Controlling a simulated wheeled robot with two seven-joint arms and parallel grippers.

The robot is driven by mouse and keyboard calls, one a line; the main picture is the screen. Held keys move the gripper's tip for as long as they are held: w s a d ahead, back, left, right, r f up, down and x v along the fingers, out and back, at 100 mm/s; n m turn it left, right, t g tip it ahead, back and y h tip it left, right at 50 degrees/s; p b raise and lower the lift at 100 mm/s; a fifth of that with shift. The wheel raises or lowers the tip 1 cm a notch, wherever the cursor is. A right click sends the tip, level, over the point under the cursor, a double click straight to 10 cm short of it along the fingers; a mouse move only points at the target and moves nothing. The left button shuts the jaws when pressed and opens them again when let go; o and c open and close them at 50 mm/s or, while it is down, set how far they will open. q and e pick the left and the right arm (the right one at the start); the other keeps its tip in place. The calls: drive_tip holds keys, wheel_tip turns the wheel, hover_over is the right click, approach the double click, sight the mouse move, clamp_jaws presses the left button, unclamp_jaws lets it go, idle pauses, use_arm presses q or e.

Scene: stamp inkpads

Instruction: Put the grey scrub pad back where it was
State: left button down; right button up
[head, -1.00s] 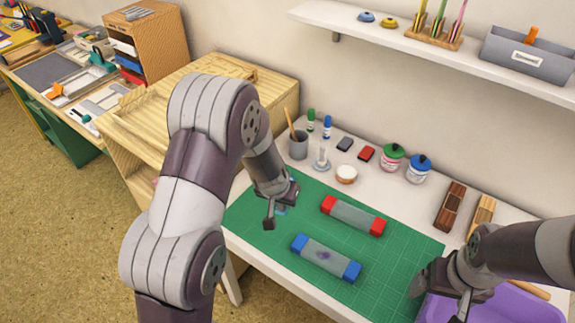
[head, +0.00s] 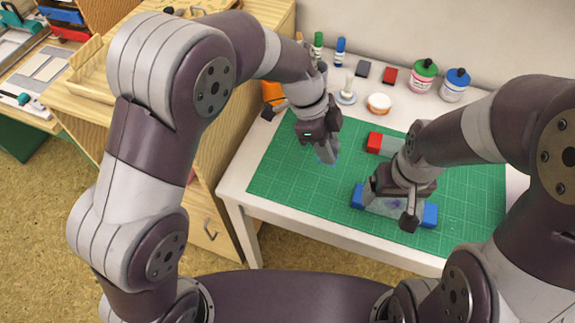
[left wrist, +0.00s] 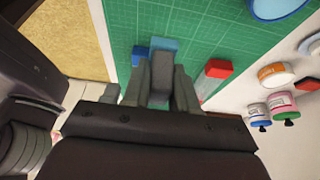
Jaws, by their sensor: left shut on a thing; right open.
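My left gripper (head: 324,152) hangs low over the left part of the green mat. In the left wrist view, it (left wrist: 161,90) is shut on a dark grey block, which looks like the grey scrub pad (left wrist: 161,72). A light blue patch or block (left wrist: 165,43) shows just beyond the pad; I cannot tell whether they touch. My right gripper (head: 390,206) is open over the blue-ended inkpad (head: 430,215), its fingers on either side of the middle. I cannot tell whether it touches. The red-ended inkpad (head: 374,142) is partly hidden by my right arm.
The green mat (head: 280,180) is bare around my left gripper. A wooden cabinet is at left.

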use_arm(q)
drive_tip(key=a+f, duration=0.1)
drive_tip(key=a, duration=0.1)
drive_tip(key=a+f, duration=0.1)
drive_tip(key=a, duration=0.1)
drive_tip(key=a+f, duration=0.2)
drive_tip(key=shift+w+a, duration=0.2)
drive_tip(key=shift+a, duration=0.05)
wheel_tip(320, 180, down, 4)
drive_tip(key=shift+r+b, duration=0.1)
drive_tip(key=shift+b, duration=0.2)
